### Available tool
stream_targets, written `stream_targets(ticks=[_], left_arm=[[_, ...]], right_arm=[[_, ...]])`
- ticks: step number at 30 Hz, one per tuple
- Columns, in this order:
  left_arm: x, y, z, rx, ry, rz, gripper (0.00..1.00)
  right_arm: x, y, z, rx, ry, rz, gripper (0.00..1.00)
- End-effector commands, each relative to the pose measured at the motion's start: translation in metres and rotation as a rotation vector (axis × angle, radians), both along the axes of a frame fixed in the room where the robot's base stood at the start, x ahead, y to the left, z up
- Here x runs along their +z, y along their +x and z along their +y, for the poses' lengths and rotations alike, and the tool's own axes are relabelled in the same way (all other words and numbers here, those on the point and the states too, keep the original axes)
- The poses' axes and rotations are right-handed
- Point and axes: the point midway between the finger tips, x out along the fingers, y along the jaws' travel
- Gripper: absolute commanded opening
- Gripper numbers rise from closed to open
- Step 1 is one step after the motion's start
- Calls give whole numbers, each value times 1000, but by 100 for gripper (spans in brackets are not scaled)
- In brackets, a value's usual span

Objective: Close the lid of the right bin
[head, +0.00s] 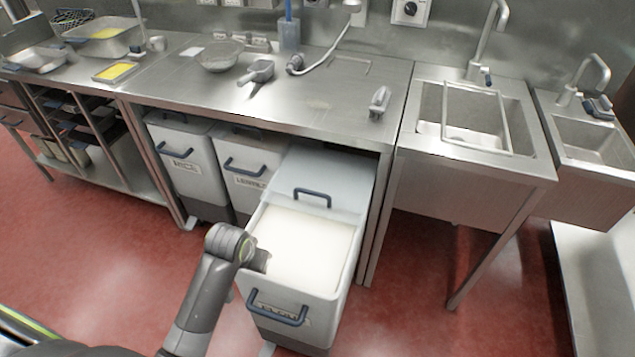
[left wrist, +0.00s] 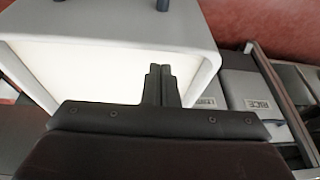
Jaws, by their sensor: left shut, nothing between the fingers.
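The right bin (head: 249,294) is a white bin pulled out from under the steel counter, with pale contents showing through its open top. Its translucent lid (head: 335,174) is slid back at the rear, with a dark blue handle (head: 313,194) on it. Another blue handle (head: 277,309) is on the bin's front. My left gripper (head: 262,262) is at the bin's left rim, near the opening. In the left wrist view its fingers (left wrist: 160,72) are together and empty, over the bin's rim (left wrist: 207,70). Whether they touch the rim is unclear. My right gripper is not seen.
Two closed bins, including the rice bin (head: 186,160) and the middle bin (head: 240,175), stand under the counter (head: 330,95) to the left. A scoop (head: 256,72) and a bowl (head: 219,56) lie on the counter. Sinks (head: 470,120) stand right. Red floor is clear in front.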

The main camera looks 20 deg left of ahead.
Motion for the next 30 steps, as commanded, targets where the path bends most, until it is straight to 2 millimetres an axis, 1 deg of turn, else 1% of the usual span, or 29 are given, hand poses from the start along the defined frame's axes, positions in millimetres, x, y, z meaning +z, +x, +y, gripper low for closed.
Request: stream_targets(ticks=[1,5,8,11,12,14,15,17,18,21,25,27,30], left_arm=[[2,10,-2,-3,-3,-3,0],[6,35,-8,-9,-10,-5,0],[14,63,-14,-16,-17,-7,0],[28,101,-24,-26,-27,-10,0],[35,118,-29,-31,-31,-11,0],[47,142,-36,-38,-36,-11,0],[57,157,-41,-42,-39,-12,0],[71,179,-49,-47,-43,-12,0],[82,193,-54,-51,-44,-14,0],[106,220,-65,-59,-49,-13,0],[131,243,-76,-65,-51,-12,0],[140,250,-79,-67,-51,-11,0],[144,255,-81,-67,-52,-10,0]], right_arm=[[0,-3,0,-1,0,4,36],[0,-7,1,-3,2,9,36],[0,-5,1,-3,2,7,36],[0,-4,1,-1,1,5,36],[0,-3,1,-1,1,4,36],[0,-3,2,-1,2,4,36],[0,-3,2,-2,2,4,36],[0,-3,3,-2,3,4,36],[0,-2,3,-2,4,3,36],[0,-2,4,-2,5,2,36],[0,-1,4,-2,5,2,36],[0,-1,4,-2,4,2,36],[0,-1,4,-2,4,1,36]])
